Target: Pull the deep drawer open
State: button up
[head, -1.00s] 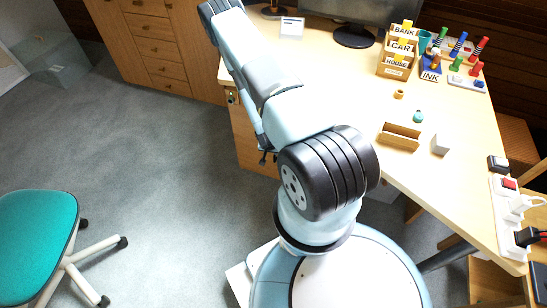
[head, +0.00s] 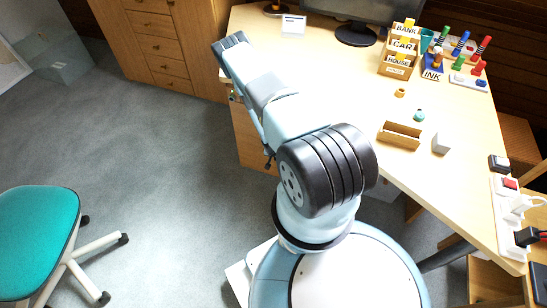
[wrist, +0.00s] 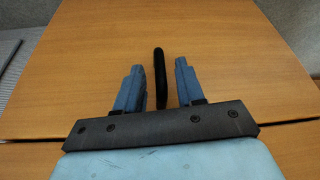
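The wooden drawer front (wrist: 240,65) fills most of the wrist view, with a seam below it. Its slim black handle (wrist: 160,80) stands out from the front. My gripper (wrist: 158,64) is open, with one blue finger on each side of the handle. In the head view the drawer unit (head: 250,135) is under the left end of the desk, partly hidden by my arm. I see no gap showing a pulled-out drawer. The handle is too small to tell there.
The desk (head: 350,85) carries a monitor (head: 355,33), labelled boxes (head: 397,62), a small wooden tray (head: 400,135) and a power strip (head: 508,215). A wooden cabinet (head: 165,50) stands at the back left. A teal chair (head: 35,230) is at lower left. The floor between is clear.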

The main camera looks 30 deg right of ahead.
jog(key=shift+w+d+f, duration=0.15)
jog(key=shift+f, duration=0.3)
grip_shut()
dwell(0.3)
